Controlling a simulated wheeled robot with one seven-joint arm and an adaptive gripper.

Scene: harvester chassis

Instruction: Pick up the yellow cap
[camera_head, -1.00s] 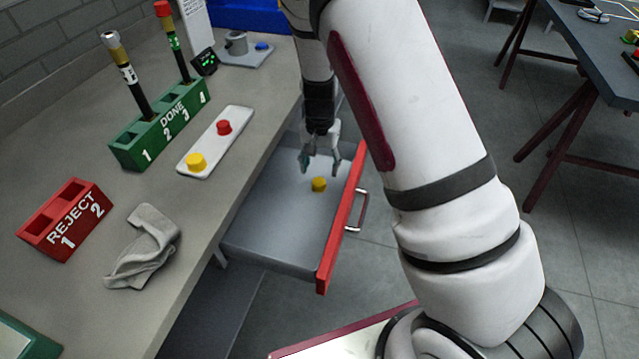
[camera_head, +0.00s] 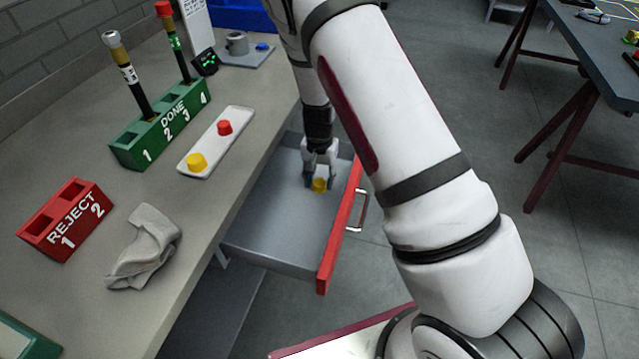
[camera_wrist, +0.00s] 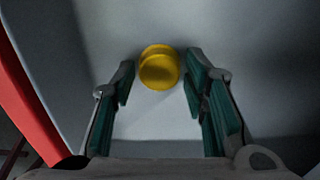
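A small yellow cap (camera_head: 319,185) lies on the grey floor of the open drawer (camera_head: 270,225). It also shows in the wrist view (camera_wrist: 159,68), near the top middle. My gripper (camera_head: 320,178) is low in the drawer, pointing down at the cap. In the wrist view its two green-padded fingers (camera_wrist: 160,92) are apart, one on each side of the cap, with a gap visible on both sides. The cap sits at the far end of the space between the fingertips. A second yellow cap (camera_head: 196,162) stands on a white tray on the bench.
The drawer's red front (camera_head: 338,235) with its handle is right of my gripper. On the bench (camera_head: 185,245) are the white tray (camera_head: 211,150) with a red cap, a green DONE rack (camera_head: 160,130) holding two tubes, a red REJECT rack (camera_head: 65,222) and a grey cloth (camera_head: 145,248).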

